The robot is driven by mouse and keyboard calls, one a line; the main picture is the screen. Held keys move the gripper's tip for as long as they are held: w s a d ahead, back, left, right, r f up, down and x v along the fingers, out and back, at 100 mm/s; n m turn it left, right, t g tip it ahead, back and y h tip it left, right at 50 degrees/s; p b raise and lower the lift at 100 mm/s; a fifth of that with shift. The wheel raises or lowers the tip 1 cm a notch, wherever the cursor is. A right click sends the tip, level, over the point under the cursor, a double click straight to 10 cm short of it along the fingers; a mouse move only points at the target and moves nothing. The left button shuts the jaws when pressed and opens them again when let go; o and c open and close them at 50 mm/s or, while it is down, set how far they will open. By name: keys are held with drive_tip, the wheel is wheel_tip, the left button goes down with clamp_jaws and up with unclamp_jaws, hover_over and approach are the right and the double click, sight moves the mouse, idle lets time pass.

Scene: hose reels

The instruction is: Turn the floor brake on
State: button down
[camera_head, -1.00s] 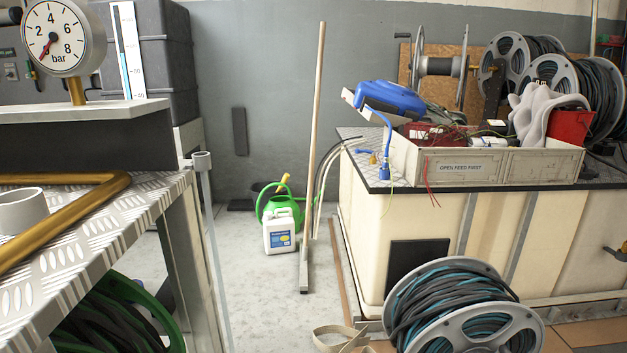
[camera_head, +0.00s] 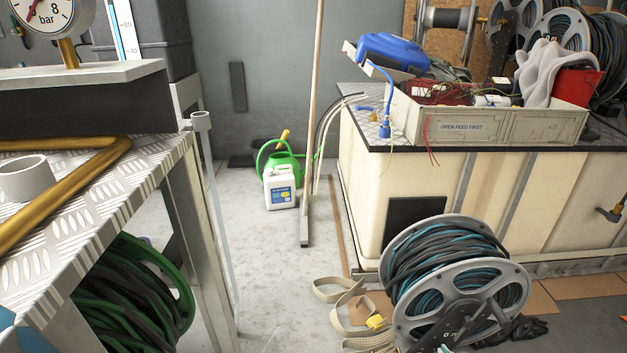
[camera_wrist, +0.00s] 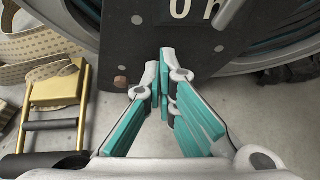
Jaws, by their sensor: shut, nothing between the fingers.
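The floor hose reel (camera_head: 455,270), wound with black and teal hose, stands on the floor in front of the cream tank. A dark plate (camera_wrist: 165,30) on its near side carries white marks like "0" and "n", partly cut off by the top edge of the wrist view. A pale grey bar (camera_wrist: 229,12) crosses the plate beside the marks; I cannot tell whether it is the brake lever. A brownish bolt (camera_wrist: 120,82) sits low on the plate. My gripper (camera_wrist: 164,62) is shut and empty, its fingertips in front of the plate; contact cannot be told.
A beige strap (camera_head: 345,300) with a yellow buckle (camera_wrist: 55,88) lies on the floor left of the reel. A dark crumpled item (camera_head: 522,330) lies to its right. The metal-topped bench (camera_head: 100,220) stands at left.

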drive_tip(key=shift+r, duration=0.1)
idle(0.7)
drive_tip(key=shift+d+r+p, duration=0.1)
drive_tip(key=shift+r+p, duration=0.2)
drive_tip(key=shift+p, duration=0.35)
drive_tip(key=s+p, duration=0.2)
drive_tip(key=s, duration=0.4)
drive_tip(key=shift+d, duration=0.1)
